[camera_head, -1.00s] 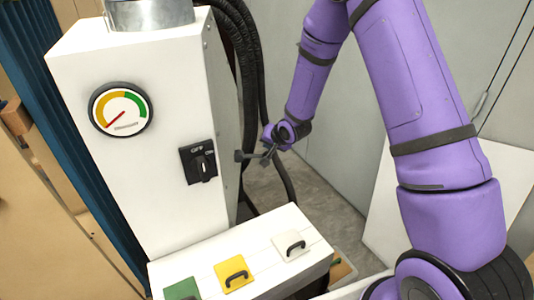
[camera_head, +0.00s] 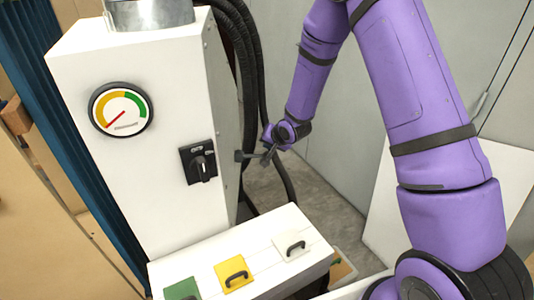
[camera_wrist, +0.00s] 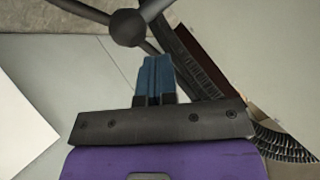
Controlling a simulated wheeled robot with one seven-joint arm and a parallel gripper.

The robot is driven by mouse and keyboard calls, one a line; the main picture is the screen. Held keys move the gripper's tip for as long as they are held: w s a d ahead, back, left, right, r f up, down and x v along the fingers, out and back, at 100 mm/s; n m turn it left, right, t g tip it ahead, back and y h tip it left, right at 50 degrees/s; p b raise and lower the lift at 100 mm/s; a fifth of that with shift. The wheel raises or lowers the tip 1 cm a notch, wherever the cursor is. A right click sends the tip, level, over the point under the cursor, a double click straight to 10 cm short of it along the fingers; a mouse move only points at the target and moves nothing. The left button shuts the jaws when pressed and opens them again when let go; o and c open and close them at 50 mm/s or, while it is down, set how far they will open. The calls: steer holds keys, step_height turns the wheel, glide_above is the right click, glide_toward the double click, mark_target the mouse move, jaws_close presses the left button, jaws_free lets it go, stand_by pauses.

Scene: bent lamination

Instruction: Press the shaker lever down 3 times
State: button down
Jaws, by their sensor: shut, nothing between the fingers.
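The shaker lever (camera_wrist: 128,27) shows at the top of the wrist view as a dark round hub with several dark spokes. In the head view the lever (camera_head: 247,156) is a small dark bar with a block at its end, beside the machine's right side. My gripper (camera_wrist: 157,62) has blue fingers, shut and empty, with their tips just below and right of the hub and near a spoke. I cannot tell whether they touch it. In the head view the fingers are too small and hidden to make out.
The white machine cabinet (camera_head: 150,190) carries a round gauge (camera_head: 120,109) and a black rotary switch (camera_head: 198,161). Black hoses (camera_head: 250,70) run down behind it. A white box (camera_head: 300,262) with green, yellow and white handled flaps stands in front. Grey floor shows behind the lever.

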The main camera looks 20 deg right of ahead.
steer(key=shift+f, duration=0.15)
steer(key=shift+f, duration=0.25)
steer(key=shift+f, duration=2)
stand_by(2.8)
steer(key=shift+r, duration=2.45)
steer(key=shift+r, duration=2.5)
